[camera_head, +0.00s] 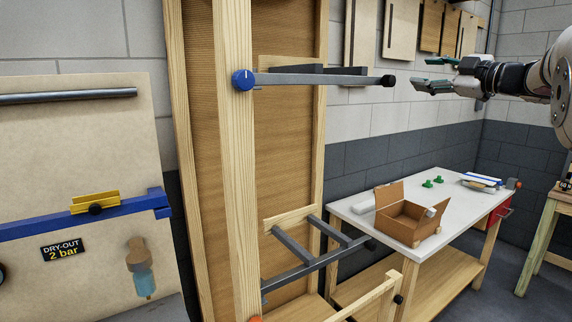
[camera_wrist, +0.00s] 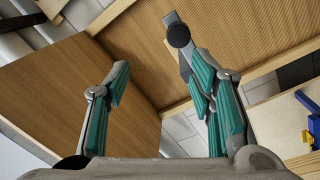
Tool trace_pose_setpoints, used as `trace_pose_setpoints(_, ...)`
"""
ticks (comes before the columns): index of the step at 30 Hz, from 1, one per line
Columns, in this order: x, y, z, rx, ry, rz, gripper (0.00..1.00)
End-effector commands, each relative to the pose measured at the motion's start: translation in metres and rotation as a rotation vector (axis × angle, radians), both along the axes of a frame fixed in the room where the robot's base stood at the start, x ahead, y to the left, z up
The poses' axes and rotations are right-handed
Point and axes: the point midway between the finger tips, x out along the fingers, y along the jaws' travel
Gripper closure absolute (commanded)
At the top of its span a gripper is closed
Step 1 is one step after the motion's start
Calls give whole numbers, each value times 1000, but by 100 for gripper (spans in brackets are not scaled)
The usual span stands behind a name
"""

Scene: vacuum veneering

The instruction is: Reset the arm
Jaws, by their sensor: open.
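My gripper (camera_head: 427,74) is at the upper right in the head view, in mid-air to the right of a grey bar's black end. It points left. In the wrist view its two green-padded fingers (camera_wrist: 164,98) stand wide apart with nothing between them. The grey bar (camera_head: 325,80) sticks out from the wooden rack (camera_head: 240,180) at a blue knob (camera_head: 242,79). The bar's black round end (camera_wrist: 178,36) shows beyond the fingers in the wrist view, near the right finger. I cannot tell the exact gap between them.
A white-topped bench (camera_head: 445,240) stands at the lower right with an open cardboard box (camera_head: 405,222) and small green pieces (camera_head: 433,181). A lower grey frame (camera_head: 310,257) juts from the rack. Boards (camera_head: 402,28) hang on the back wall. A tan panel (camera_head: 80,200) stands at the left.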

Motion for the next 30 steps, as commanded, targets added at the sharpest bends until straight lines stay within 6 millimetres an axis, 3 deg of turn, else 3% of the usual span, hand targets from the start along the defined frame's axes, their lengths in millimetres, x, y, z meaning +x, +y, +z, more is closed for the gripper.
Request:
trace_pose_setpoints(3,-10,10,42,94,-74,-134,51)
trace_pose_setpoints(6,-28,12,67,209,-105,-283,51)
trace_pose_setpoints(9,-52,16,71,330,-85,-425,51)
trace_pose_setpoints(11,-68,20,63,399,-49,-503,51)
trace_pose_setpoints(14,-101,31,36,508,50,-619,51)
trace_pose_setpoints(17,-139,51,-6,599,192,-716,51)
trace_pose_setpoints(24,-239,116,-123,706,591,-848,51)
trace_pose_setpoints(30,-328,174,-209,707,917,-878,51)
